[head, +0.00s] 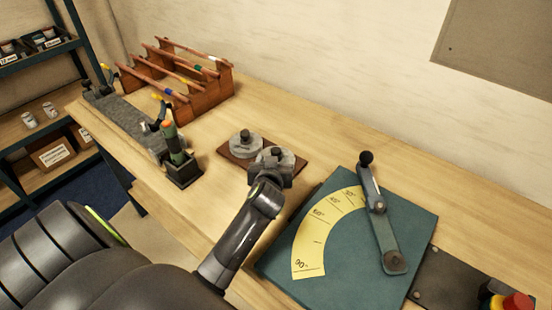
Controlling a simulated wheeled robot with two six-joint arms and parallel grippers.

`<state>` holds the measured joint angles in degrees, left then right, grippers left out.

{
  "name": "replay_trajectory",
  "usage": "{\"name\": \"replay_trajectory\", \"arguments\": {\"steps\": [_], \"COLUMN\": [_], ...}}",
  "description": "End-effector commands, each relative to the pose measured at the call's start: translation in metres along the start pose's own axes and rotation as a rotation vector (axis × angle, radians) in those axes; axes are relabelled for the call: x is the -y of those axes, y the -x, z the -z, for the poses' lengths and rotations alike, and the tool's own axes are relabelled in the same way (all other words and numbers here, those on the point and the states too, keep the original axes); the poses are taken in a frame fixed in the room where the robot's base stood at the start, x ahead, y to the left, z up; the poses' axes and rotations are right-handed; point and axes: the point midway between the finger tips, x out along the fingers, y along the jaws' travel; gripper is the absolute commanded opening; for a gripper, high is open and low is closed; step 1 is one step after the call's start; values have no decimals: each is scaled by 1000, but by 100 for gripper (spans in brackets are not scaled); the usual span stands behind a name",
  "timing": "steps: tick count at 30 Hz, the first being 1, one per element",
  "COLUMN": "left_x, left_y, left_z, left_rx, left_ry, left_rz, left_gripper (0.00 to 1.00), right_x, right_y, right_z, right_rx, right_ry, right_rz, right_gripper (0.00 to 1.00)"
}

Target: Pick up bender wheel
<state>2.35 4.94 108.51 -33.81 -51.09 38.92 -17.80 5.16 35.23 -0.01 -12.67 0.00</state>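Two grey bender wheels, each a round disc with a dark knob on top, are on a brown wooden board (229,153). The rear bender wheel (240,149) stands clear of my gripper. The front bender wheel (288,158) is partly hidden by my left gripper (273,164), which is right over its near side. I cannot tell whether the fingers touch or grip it. The bender (345,262) is a teal plate with a yellow angle scale and a dark lever, to the right. My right gripper is not in view.
A wooden rack (190,100) of copper pipes stands at the back left. A dark holder (183,174) with tools and a long grey fixture (122,117) are on the left. A red button (517,303) is at bottom right. Bench behind the wheels is clear.

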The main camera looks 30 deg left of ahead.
Motion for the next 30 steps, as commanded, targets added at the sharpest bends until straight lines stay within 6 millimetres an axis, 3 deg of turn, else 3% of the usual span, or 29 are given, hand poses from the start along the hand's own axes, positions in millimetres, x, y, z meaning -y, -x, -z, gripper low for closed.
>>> {"name": "replay_trajectory", "arguments": {"steps": [7,15,30], "left_x": [0,0,-2], "left_y": [-30,-41,-86], "left_z": [1,0,-5], "left_rx": [0,1,0], "left_ry": [-2,-2,-2], "left_rz": [1,1,0], "left_gripper": [56,56,56], "right_x": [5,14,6], "right_y": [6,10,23], "right_z": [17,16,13], "right_rx": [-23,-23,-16], "right_ry": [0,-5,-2], "right_rz": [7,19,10], "right_gripper": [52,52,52]}}
